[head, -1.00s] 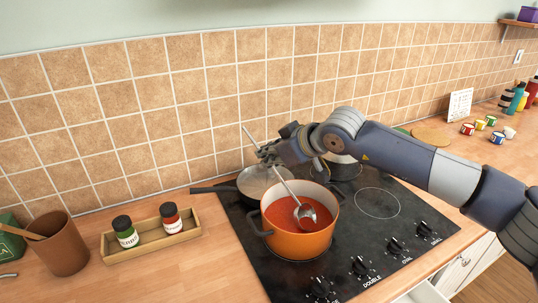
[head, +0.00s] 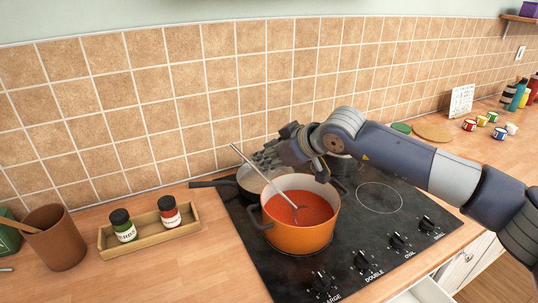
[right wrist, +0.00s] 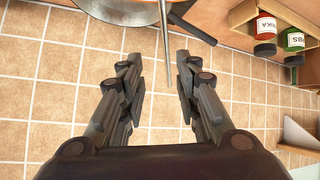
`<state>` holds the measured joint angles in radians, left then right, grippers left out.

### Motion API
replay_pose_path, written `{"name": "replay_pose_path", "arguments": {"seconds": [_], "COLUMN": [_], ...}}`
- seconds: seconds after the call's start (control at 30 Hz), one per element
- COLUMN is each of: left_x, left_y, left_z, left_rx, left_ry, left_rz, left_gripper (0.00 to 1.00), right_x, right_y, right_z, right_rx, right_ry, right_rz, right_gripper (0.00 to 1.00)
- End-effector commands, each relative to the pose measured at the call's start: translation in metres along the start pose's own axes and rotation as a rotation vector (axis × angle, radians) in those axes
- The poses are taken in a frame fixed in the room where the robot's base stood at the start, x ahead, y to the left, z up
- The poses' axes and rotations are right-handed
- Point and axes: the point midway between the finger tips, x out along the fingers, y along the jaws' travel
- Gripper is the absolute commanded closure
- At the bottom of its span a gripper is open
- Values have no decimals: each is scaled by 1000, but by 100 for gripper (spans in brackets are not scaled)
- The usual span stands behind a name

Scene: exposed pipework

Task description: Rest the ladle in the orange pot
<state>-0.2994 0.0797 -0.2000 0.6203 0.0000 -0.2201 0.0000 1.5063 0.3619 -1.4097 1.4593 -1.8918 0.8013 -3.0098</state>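The orange pot (head: 300,238) stands on the cooktop, filled with red sauce (head: 310,208). The metal ladle (head: 262,173) rests in it: its bowl is sunk in the sauce and hidden, and its handle leans over the rim to the upper left. My right gripper (head: 268,158) is behind the pot, close to the ladle handle. In the right wrist view my right gripper (right wrist: 157,78) has its fingers spread apart with nothing held. The handle (right wrist: 166,45) shows beyond and between the fingertips. My left gripper is not in view.
A grey pan (head: 249,180) sits behind the pot, its handle pointing left. A wooden tray (head: 150,240) with two spice jars and a brown cup (head: 55,240) stand at left. The front right burner (head: 378,198) is empty. The tiled wall is close behind.

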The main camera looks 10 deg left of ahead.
Motion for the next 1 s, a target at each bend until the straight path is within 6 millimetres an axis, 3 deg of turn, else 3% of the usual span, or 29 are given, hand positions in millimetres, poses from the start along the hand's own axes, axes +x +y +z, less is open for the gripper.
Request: {"name": "replay_pose_path", "arguments": {"seconds": [0.23,0.7,1.0], "left_x": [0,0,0], "left_y": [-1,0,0], "left_z": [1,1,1], "left_rx": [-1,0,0], "left_ry": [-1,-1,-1], "left_rz": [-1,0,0], "left_gripper": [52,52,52], "right_x": [-16,-106,-120], "right_y": [1,1,0], "right_z": [0,0,0], "right_rx": [-1,1,0], "right_ry": [1,1,-1], "right_rz": [1,1,0], "right_gripper": [70,70,70]}}
